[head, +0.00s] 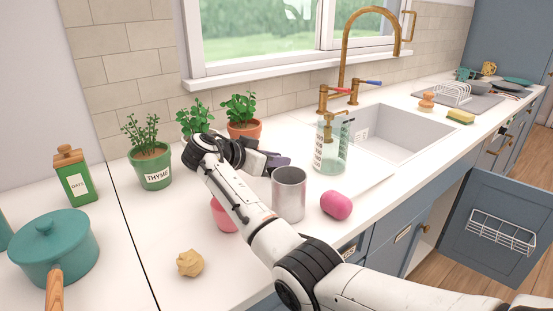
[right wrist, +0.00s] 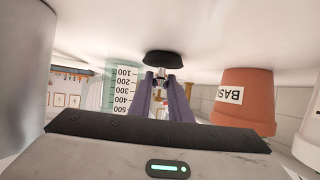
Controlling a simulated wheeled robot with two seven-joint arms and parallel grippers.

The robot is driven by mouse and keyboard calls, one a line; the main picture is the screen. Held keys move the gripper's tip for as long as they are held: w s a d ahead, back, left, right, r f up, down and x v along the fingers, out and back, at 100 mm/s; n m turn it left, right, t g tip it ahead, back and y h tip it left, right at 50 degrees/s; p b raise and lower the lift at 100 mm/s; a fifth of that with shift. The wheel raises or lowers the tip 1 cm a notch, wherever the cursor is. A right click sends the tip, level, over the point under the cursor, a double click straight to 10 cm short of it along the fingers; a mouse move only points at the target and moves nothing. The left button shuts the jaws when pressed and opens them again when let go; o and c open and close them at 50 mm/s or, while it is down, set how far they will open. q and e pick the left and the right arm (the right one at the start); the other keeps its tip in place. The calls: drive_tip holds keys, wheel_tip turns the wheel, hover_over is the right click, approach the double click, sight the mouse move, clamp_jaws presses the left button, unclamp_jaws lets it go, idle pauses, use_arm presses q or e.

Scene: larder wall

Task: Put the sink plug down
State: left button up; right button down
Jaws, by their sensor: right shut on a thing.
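The black sink plug (right wrist: 163,60) sits between the fingertips of my right gripper (right wrist: 162,82) in the right wrist view. The gripper is shut on it. The plug is close to the white worktop (right wrist: 220,30); I cannot tell whether it touches. In the head view my right gripper (head: 276,160) is low over the worktop, behind the metal canister and left of the measuring jug; the plug cannot be made out there. The sink (head: 388,128) lies to the right. My left gripper is in neither view.
A clear measuring jug (head: 330,150), a metal canister (head: 289,195) and a pink rounded thing (head: 336,205) stand close by. Potted herbs (head: 152,165) line the back. A teal pot (head: 55,250) is at left. A cupboard door (head: 490,210) hangs open.

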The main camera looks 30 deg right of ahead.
drive_tip(key=shift+f, duration=0.2)
drive_tip(key=c, duration=1.6)
unclamp_jaws()
drive_tip(key=shift+r, duration=0.1)
drive_tip(key=shift+c, duration=0.2)
drive_tip(key=shift+r, duration=0.3)
drive_tip(key=b+v, duration=0.1)
drive_tip(key=v, duration=1.1)
drive_tip(key=shift+s+f, duration=0.1)
drive_tip(key=shift+f, duration=0.05)
